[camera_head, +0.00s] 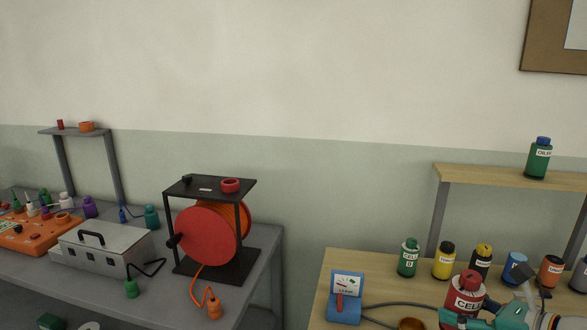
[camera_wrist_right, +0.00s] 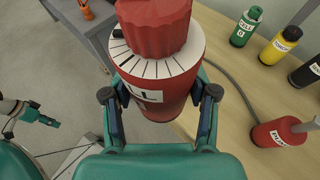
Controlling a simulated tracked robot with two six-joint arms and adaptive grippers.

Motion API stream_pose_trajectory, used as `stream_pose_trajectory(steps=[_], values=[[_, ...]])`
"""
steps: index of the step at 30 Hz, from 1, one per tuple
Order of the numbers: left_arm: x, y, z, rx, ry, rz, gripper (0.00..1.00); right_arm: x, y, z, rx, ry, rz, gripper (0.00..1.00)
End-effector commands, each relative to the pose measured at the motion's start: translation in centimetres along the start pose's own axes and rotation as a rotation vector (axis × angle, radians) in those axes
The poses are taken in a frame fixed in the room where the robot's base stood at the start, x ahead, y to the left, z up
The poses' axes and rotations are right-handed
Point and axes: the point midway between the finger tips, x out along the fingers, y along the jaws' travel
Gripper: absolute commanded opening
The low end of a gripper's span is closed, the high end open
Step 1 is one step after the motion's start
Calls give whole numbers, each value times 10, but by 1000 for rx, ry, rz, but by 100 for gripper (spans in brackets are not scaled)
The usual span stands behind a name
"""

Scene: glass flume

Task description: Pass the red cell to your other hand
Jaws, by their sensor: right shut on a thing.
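The red cell (camera_head: 466,293) is a red jar with a ribbed red cap and a white label, at the lower right of the head view. My right gripper (camera_head: 470,319) is shut around its body and holds it upright over the wooden bench. In the right wrist view, the cell (camera_wrist_right: 155,65) sits between the two fingers of my right gripper (camera_wrist_right: 160,103), with its marked white collar facing me. My left gripper (camera_wrist_right: 42,118) shows small at the left edge of the wrist view, apart from the cell. Its jaws are too small to read.
The wooden bench (camera_head: 345,259) carries a blue meter box (camera_head: 345,310) and several coloured bottles along its back, including a green one (camera_head: 408,258). A grey table (camera_head: 262,245) holds a cable reel (camera_head: 206,236) and a metal case (camera_head: 105,247). A gap separates bench and table.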

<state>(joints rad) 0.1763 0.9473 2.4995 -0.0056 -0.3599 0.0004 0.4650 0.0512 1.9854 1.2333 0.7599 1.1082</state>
Motion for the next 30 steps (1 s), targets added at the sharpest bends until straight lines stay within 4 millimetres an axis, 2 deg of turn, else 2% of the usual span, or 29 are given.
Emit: stream_pose_trajectory(steps=[1,8,14,17,21,24,27,30], values=[[0,0,0,-1,2,0,40,4,0,-11,8,4,3,18],[0,0,-1,0,2,0,40,20,2,-50,9,4,5,18],[0,0,0,0,1,0,40,43,18,-94,3,5,29,18],[0,0,-1,0,1,0,40,60,37,-129,-4,9,68,18],[0,0,-1,0,2,0,40,83,77,-178,-40,6,155,18],[0,0,-1,0,2,0,40,91,100,-199,-72,4,214,18],[0,0,-1,0,2,0,40,95,118,-207,-111,1,278,18],[0,0,-1,0,2,0,40,94,119,-203,-130,0,311,18]])
